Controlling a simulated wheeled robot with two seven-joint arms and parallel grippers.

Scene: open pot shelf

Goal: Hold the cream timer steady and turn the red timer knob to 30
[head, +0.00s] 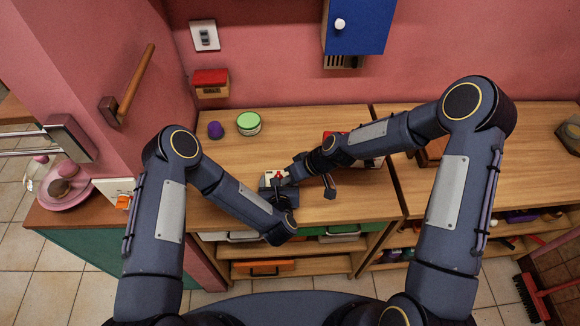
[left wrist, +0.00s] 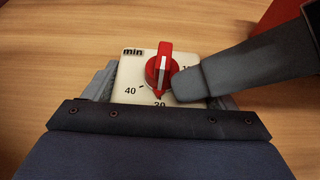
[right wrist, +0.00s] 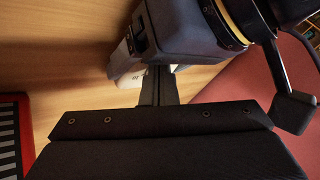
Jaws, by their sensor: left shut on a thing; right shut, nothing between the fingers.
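The cream timer (head: 272,178) stands on the wooden counter; its face (left wrist: 130,72) fills the middle of the left wrist view. My left gripper (head: 277,190) is shut on the timer, with a finger on each side. The red knob (left wrist: 160,70) has its bar nearly upright in that view, its narrow lower tip at a partly hidden number at the bottom; 40 shows to its left. My right gripper (left wrist: 182,84) is shut and empty, its tip at the knob's right side, seemingly touching it. In the right wrist view the knob is hidden.
A red, black-barred object (right wrist: 10,135) lies on the counter near my right arm. A green-lidded jar (head: 248,123) and a purple item (head: 215,130) stand at the back left. The counter to the right (head: 480,140) has free room.

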